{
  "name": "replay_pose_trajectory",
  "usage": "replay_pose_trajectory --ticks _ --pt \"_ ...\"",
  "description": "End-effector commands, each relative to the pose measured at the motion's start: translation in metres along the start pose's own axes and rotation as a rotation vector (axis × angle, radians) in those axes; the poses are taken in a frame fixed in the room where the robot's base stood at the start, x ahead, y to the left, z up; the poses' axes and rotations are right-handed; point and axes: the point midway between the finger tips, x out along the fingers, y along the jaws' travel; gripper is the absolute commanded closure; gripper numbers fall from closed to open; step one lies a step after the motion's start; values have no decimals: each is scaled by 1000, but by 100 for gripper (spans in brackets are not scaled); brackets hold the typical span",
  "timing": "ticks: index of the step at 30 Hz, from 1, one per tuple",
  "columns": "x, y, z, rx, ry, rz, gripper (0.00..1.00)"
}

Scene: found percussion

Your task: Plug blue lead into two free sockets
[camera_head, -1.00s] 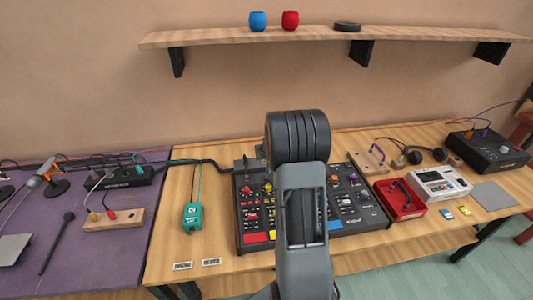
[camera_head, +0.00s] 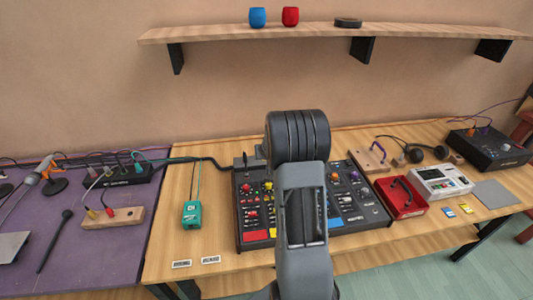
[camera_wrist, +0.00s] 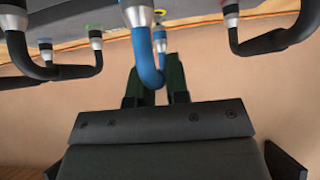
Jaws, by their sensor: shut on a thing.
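The blue lead (camera_wrist: 146,62) is a short, U-shaped cable in the wrist view, with a silver plug at each end. My gripper (camera_wrist: 157,76) is shut on it, near its bend. One plug (camera_wrist: 138,16) meets the edge of a grey panel (camera_wrist: 68,28) at the top. The other plug (camera_wrist: 159,42) is lower, close to a yellow-ringed socket (camera_wrist: 159,12); I cannot tell whether either plug is seated. In the head view my arm hides the gripper and the blue lead.
Black leads (camera_wrist: 270,42) are plugged in on both sides of the blue one. A shelf (camera_head: 220,35) hangs above.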

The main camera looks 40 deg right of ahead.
Motion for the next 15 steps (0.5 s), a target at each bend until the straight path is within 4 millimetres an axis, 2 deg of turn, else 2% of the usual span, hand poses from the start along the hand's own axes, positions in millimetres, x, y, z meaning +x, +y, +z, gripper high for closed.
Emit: replay_pose_trajectory --ticks 15 --pt "10 0 10 -1 -1 0 100"
